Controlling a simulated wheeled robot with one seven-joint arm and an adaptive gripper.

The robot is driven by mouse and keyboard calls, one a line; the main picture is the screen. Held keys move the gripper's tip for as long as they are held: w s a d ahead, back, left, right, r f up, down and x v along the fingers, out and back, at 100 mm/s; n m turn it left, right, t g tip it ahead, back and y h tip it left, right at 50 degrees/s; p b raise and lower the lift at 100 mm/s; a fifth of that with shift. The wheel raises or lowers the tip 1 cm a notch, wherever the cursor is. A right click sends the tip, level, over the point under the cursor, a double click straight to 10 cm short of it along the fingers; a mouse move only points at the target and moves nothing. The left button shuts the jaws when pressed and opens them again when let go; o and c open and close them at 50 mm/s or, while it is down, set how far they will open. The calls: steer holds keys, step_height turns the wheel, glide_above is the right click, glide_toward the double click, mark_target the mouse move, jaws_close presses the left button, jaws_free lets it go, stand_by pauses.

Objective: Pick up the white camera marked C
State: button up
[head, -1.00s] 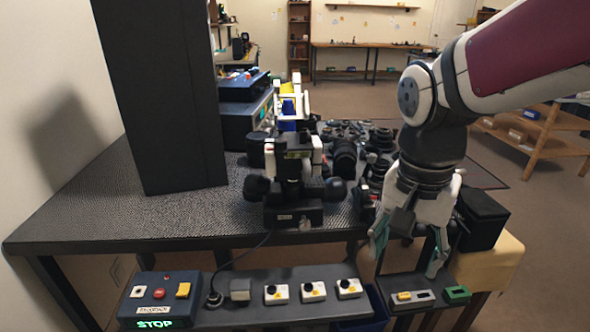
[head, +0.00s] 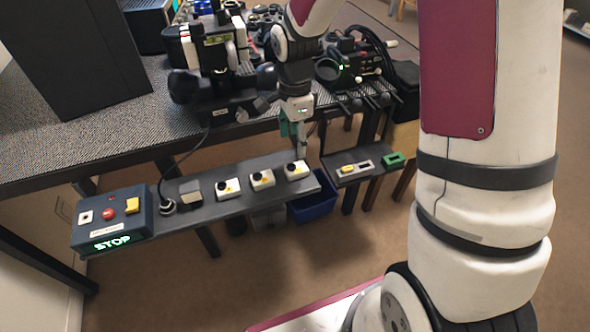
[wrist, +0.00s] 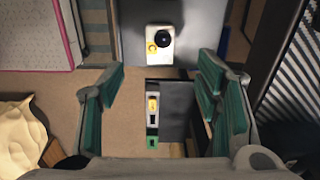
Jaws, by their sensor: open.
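Three small white cameras with black lenses and yellow patches stand in a row on the narrow grey shelf (head: 215,205): the left one (head: 228,188), the middle one (head: 262,179) and the right one (head: 296,170). Their letters are too small to read, so I cannot tell which is C. My gripper (head: 294,140) is open and empty, over the right end of the row. In the wrist view, one white camera (wrist: 160,47) lies at top centre, just beyond my open gripper (wrist: 158,90), not between its green-padded fingers. It looks like the right one.
A control box with a lit STOP sign (head: 112,220) stands at the shelf's left end. A small side shelf (head: 375,172) with yellow and green pieces is to the right. A blue bin (head: 314,208) is below. The dark worktable (head: 110,125) behind is crowded.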

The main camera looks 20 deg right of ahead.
mark_target(296, 168)
step_height(296, 168, down, 10)
steer(key=b, duration=0.2)
steer(key=shift+d+r+b, duration=0.1)
steer(key=shift+d+b, duration=0.05)
steer(key=shift+b, duration=0.15)
steer(key=shift+c, duration=0.3)
steer(key=c, duration=1.2)
